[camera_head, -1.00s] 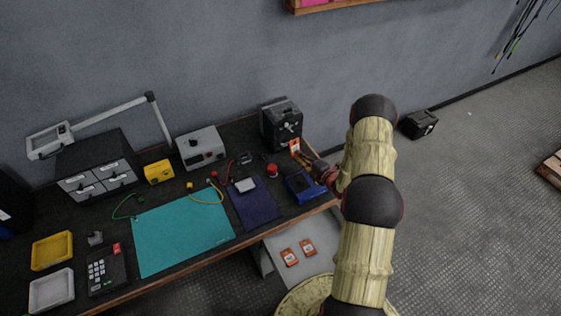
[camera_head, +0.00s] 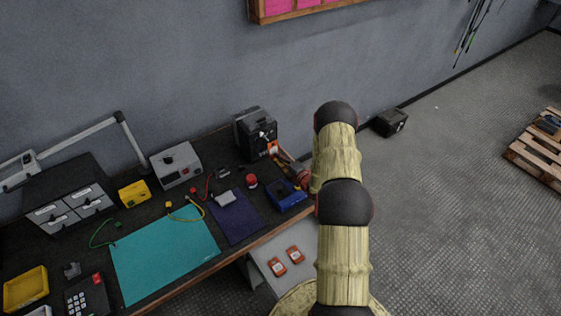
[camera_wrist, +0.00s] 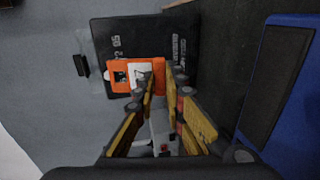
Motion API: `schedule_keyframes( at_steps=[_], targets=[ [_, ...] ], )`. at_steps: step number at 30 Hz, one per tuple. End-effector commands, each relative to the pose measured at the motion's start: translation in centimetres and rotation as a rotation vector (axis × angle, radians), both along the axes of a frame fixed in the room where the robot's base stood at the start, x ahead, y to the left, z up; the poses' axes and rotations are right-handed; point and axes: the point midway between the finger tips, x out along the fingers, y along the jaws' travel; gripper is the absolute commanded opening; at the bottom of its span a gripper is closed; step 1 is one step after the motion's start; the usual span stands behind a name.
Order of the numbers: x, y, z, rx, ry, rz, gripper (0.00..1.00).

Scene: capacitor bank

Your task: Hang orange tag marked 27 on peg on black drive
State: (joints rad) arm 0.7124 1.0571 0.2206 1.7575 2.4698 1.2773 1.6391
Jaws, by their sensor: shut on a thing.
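The black drive (camera_head: 250,138) stands at the bench's far right end, against the wall. It also shows in the wrist view (camera_wrist: 140,35) as a dark face with white print. An orange tag (camera_head: 272,147) is between the fingertips of my gripper (camera_head: 279,156). In the wrist view the tag (camera_wrist: 121,70) lies across the drive's face, with a white patch and dark print; its number is not readable. My gripper (camera_wrist: 160,76) is shut on this tag. The peg cannot be made out, and whether the tag touches the drive cannot be told.
A blue device (camera_head: 287,195) sits on the bench just in front of the drive. A red button (camera_head: 252,181) and a grey box (camera_head: 176,164) stand to the left. Two orange tags (camera_head: 277,267) lie on a grey surface (camera_head: 264,246) below the bench edge.

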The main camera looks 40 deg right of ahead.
Motion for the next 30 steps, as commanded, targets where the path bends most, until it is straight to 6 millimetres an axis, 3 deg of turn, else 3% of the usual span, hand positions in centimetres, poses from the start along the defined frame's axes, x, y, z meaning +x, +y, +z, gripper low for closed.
schedule_keyframes(
  at_steps=[30],
  targets=[
    [5.1, -0.2, -0.9, -0.001, 0.000, 0.001, 0.00]
  ],
)
